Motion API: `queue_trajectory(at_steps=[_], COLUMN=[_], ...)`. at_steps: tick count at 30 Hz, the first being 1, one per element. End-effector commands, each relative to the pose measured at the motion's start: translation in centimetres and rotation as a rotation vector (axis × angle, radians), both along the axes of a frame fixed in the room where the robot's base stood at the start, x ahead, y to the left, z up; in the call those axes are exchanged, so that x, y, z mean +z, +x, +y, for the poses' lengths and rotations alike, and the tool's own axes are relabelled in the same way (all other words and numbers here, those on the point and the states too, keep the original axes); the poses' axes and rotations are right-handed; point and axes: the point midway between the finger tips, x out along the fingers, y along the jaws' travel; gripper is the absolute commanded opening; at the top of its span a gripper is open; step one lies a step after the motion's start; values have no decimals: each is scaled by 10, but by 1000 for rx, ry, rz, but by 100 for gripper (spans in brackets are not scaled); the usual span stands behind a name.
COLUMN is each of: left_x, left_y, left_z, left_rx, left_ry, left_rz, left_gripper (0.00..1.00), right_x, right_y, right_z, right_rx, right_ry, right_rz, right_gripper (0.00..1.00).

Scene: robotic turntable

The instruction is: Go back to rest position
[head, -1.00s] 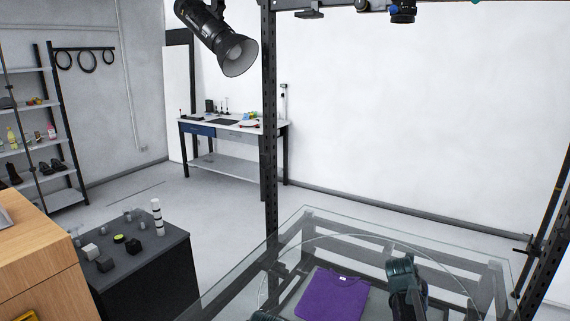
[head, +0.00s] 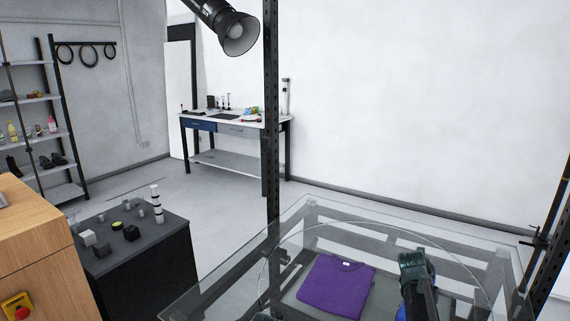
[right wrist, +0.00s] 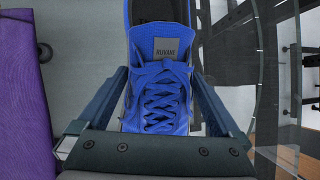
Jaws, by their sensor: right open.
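My right arm's dark green wrist (head: 416,266) shows over the glass turntable (head: 306,220) in the head view; its fingers are hidden there. In the right wrist view my right gripper (right wrist: 160,78) is open, with one finger on each side of a blue laced shoe (right wrist: 160,95). I cannot tell whether the fingers touch the shoe. Small blue parts of the shoe (head: 401,313) show beside my arm in the head view. A folded purple shirt (head: 337,287) lies on the turntable, left of the shoe. Only a sliver of my left arm shows at the bottom edge; its gripper is out of view.
A black upright post (head: 271,120) stands at the turntable's far left corner, and a lamp (head: 236,36) hangs beside it. A dark cabinet (head: 150,262) with small blocks and a wooden counter (head: 30,235) stand at left. A workbench (head: 235,126) is behind.

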Motion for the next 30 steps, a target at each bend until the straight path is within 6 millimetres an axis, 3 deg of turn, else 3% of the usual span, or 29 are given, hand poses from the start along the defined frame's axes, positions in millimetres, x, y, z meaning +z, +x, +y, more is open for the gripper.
queue_trajectory(at_steps=[8, 30], left_x=[13, 104], left_y=[0, 0], left_z=[0, 0], left_rx=[0, 0], left_ry=[0, 0], left_rz=[0, 0], left_gripper=[100, 100], right_x=[13, 104], right_y=[-4, -39], right_z=[5, 50], right_rx=[1, 1], right_ry=[0, -1], right_rz=[0, 0], right_gripper=[100, 100])
